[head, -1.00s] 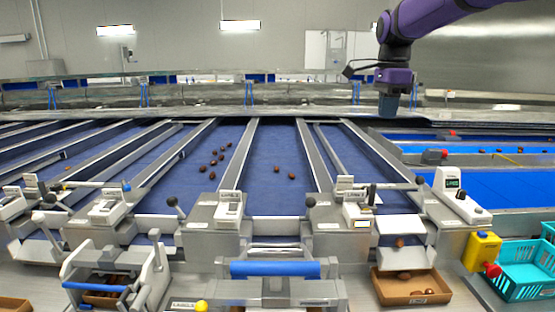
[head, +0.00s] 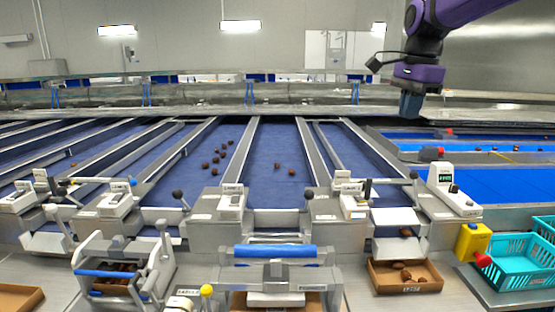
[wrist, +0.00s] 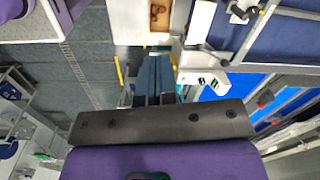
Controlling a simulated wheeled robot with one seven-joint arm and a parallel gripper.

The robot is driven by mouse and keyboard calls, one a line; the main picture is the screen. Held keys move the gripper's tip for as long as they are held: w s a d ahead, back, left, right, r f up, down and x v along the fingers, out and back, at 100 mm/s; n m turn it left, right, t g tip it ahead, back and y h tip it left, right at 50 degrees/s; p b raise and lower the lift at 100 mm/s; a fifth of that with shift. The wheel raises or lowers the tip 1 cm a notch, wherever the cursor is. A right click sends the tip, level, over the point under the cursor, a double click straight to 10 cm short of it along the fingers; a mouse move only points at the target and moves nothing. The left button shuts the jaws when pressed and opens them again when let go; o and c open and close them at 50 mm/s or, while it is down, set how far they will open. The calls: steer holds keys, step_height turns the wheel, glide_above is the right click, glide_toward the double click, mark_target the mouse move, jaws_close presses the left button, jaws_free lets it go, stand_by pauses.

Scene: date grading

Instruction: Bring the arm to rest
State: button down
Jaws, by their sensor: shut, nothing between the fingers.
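My purple arm reaches in from the top right in the head view. My gripper (head: 411,104) hangs fingers-down in the air above the lanes at the right, clear of everything around it. In the wrist view my gripper (wrist: 155,76) shows its two blue-grey fingers side by side and closed, with nothing held between them.
Blue belt lanes (head: 265,185) carry several dates (head: 216,160). In front stand a cardboard box (head: 404,290) with dates, a yellow box with a red button (head: 472,241) and turquoise baskets (head: 520,268). A blue-handled metal frame (head: 275,251) stands at the front middle. Air around my gripper is free.

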steer(key=s+f+n+t, duration=0.1)
steer(key=s+f+n, duration=0.2)
steer(key=s, duration=0.6)
steer(key=s+d+f+n+t, duration=0.1)
steer(key=s+f+n+t, duration=0.1)
steer(key=s+n, duration=0.5)
steer(key=s+d+f+n+t, duration=0.1)
steer(key=s+f+n, duration=0.3)
steer(key=s, duration=0.9)
steer(key=shift+s+n+h, duration=0.25)
steer(key=shift+n+h, duration=0.05)
steer(key=shift+n, duration=0.2)
